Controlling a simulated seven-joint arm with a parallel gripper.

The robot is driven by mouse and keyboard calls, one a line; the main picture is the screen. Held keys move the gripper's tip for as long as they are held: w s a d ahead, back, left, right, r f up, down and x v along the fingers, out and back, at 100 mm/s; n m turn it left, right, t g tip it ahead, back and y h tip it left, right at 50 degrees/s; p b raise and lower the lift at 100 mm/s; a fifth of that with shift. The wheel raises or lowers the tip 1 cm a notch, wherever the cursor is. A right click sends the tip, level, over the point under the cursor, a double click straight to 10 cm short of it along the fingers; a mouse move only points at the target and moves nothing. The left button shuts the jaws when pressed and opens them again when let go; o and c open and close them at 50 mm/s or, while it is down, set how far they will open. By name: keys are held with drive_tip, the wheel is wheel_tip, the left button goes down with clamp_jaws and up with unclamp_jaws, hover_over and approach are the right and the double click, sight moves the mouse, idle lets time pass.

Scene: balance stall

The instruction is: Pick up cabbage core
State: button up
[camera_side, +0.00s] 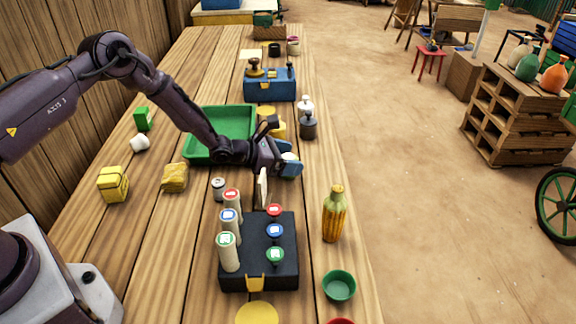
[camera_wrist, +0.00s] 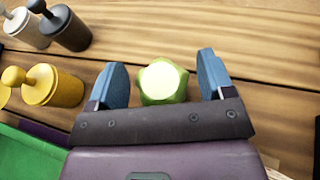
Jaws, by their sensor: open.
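The cabbage core (camera_wrist: 163,80) is a light green piece with a pale, nearly white top face. In the wrist view it lies on the wooden table between the two blue fingers of my gripper (camera_wrist: 162,82), with a gap to each finger. In the side view the core (camera_side: 289,156) shows only as a small pale patch, mostly hidden by my gripper (camera_side: 287,166). My gripper is open and low over the table. I cannot tell whether the fingertips reach the table.
A green tray (camera_side: 246,108) lies left of my gripper. Grey (camera_side: 308,126) and yellow (camera_wrist: 52,84) weights stand close by. A black block with coloured caps (camera_side: 287,268) and pale cylinders (camera_side: 229,252) stand nearer the camera. A corn-patterned bottle (camera_side: 334,216) stands near the table's right edge.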

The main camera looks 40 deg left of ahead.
drive_tip(key=c, duration=1)
drive_tip(key=shift+r, duration=0.1)
